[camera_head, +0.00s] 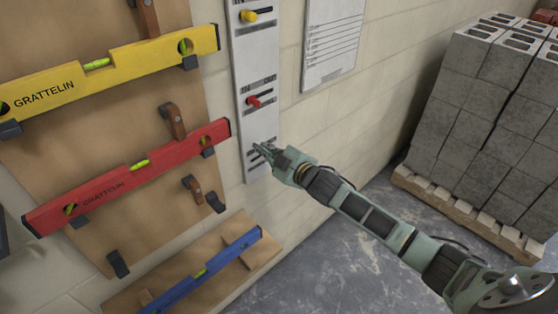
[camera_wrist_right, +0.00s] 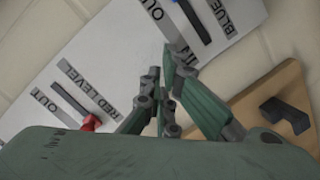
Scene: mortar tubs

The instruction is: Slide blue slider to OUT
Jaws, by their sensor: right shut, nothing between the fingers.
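The white slider panel (camera_head: 243,60) hangs on the block wall and carries a yellow knob (camera_head: 249,16) and a red knob (camera_head: 253,101). In the right wrist view, the blue slider's slot (camera_wrist_right: 193,20) is a dark line between an OUT and a partly covered IN label, beside the word BLUE. Touching cannot be told. My left gripper is not in view.
Left of the panel, boards hold a yellow level (camera_head: 130,65), a red level (camera_head: 115,181) and a blue level (camera_head: 205,272). A printed sheet (camera_head: 331,40) hangs right of the panel. Grey blocks (camera_head: 470,110) stand on a pallet at right. Floor between is clear.

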